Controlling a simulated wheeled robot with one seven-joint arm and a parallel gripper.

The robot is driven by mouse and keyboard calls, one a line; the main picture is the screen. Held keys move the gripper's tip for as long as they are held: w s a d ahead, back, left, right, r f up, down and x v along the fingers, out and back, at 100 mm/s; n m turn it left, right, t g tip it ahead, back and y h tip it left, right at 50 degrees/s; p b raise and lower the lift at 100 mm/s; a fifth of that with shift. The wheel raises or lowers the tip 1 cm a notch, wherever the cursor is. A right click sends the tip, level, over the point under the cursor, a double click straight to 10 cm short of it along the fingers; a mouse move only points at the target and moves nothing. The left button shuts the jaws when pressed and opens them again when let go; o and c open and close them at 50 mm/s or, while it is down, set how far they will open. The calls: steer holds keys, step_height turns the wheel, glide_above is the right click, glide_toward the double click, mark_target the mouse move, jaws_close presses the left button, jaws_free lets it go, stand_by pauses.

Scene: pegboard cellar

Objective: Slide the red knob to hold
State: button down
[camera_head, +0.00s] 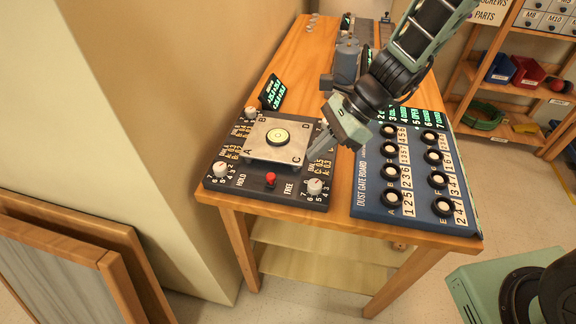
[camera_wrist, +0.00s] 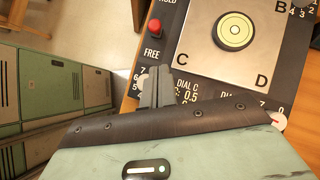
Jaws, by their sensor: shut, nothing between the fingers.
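The red knob (camera_head: 271,179) stands at the front edge of a dark panel (camera_head: 221,184), between the words HOLD on the left and FREE on the right. The wrist view also shows the red knob (camera_wrist: 154,27) between the two words, beyond my fingertips. A slot under it cannot be made out. My gripper (camera_head: 316,152) is above the right side of the panel, near corner C of the silver plate (camera_head: 258,146). In the wrist view my gripper (camera_wrist: 159,73) is shut and empty, apart from the red knob.
A white dial knob (camera_head: 315,186) sits at the panel's front right; others sit at its left. A round green level (camera_head: 277,137) is on the plate. A wall borders the bench's left.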

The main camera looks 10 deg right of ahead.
mark_target(274, 181)
steer(key=a+f, duration=0.2)
steer(key=a, duration=0.1)
steer(key=a+f, duration=0.1)
steer(key=shift+s+a+f+p, duration=0.15)
steer(key=shift+s+a+p, duration=0.15)
steer(key=shift+a+p, duration=0.1)
steer(key=shift+s+a+f, duration=0.1)
steer(key=shift+a+f, duration=0.15)
steer(key=shift+a, duration=0.55)
steer(key=a, duration=0.1)
steer(key=w+a, duration=0.1)
steer(key=a, duration=0.1)
steer(key=shift+w+a+p, duration=0.15)
steer(key=shift+a+p, duration=0.15)
